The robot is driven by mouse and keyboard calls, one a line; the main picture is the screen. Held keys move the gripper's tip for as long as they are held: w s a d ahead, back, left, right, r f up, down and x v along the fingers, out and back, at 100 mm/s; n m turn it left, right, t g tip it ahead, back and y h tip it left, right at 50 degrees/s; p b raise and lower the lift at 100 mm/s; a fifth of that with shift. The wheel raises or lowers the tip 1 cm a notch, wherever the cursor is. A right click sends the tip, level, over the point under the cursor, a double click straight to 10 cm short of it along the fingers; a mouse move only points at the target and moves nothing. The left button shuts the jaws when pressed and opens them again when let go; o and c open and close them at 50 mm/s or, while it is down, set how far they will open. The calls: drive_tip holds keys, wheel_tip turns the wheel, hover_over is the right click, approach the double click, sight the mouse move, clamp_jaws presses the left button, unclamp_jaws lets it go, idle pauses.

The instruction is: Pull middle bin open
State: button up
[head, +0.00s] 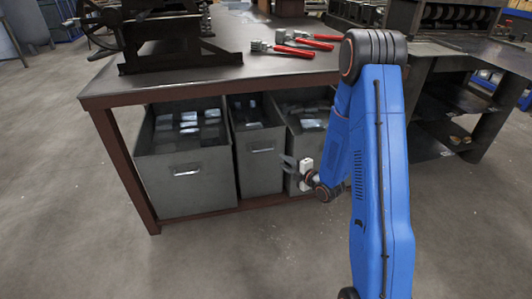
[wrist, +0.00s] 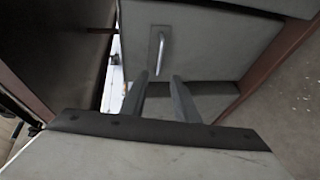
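The middle bin (head: 258,168) is grey and narrow, under the workbench, with a light bar handle (head: 263,150) on its front. Its front looks level with the bins beside it. My gripper (head: 283,163) is to the right of that handle, by the edge between the middle and right bins, with nothing between its fingers. The wrist view shows its two fingers (wrist: 160,85) parted. Beyond them is a grey bin front (wrist: 225,40) with a bar handle (wrist: 160,50), apart from the fingers. I cannot tell which bin this is.
The left bin (head: 187,178) and right bin (head: 311,146) flank the middle one. The workbench top (head: 200,72) overhangs them, with a brown-red leg (head: 125,170) at left. Red-handled tools (head: 290,49) lie on top. The floor in front is clear.

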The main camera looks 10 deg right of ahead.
drive_tip(key=x, duration=1.4)
drive_tip(key=shift+w, duration=0.15)
drive_tip(key=shift+f, duration=0.1)
clamp_jaws()
